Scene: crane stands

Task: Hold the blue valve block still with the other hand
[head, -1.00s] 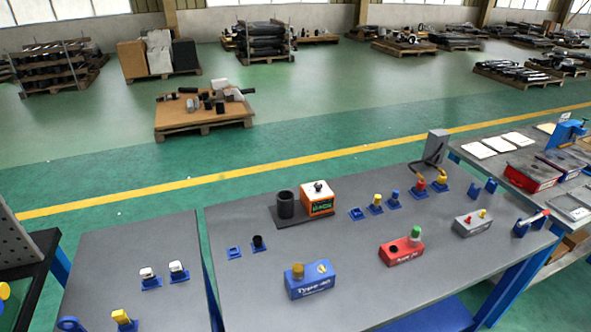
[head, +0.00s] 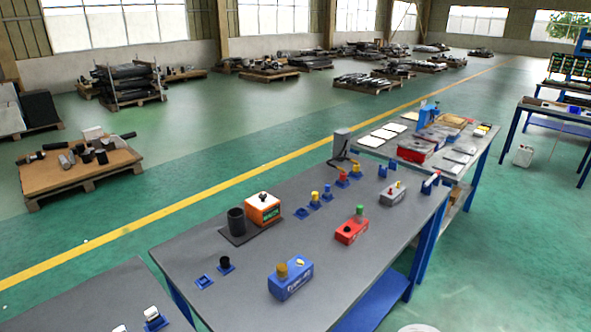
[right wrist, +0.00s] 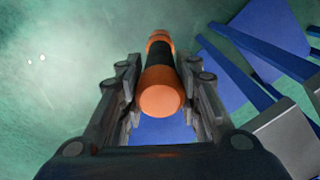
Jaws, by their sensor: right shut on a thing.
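The blue valve block (head: 290,282) stands on the near part of the grey workbench (head: 227,302) in the head view. It has a brownish-yellow knob on its top left and a yellow mark on its top right. Neither gripper shows in the head view, and nothing is seen touching the block. In the right wrist view my right gripper (right wrist: 160,92) is shut on an orange and black cylindrical tool (right wrist: 160,65), held over green floor. My left gripper is out of view.
A red block (head: 351,231) and a grey block (head: 393,195) stand further right on the bench. An orange box (head: 262,209) and a black cup (head: 236,222) stand behind. Small blue holders (head: 302,213) line the back. Bare bench surrounds the blue block.

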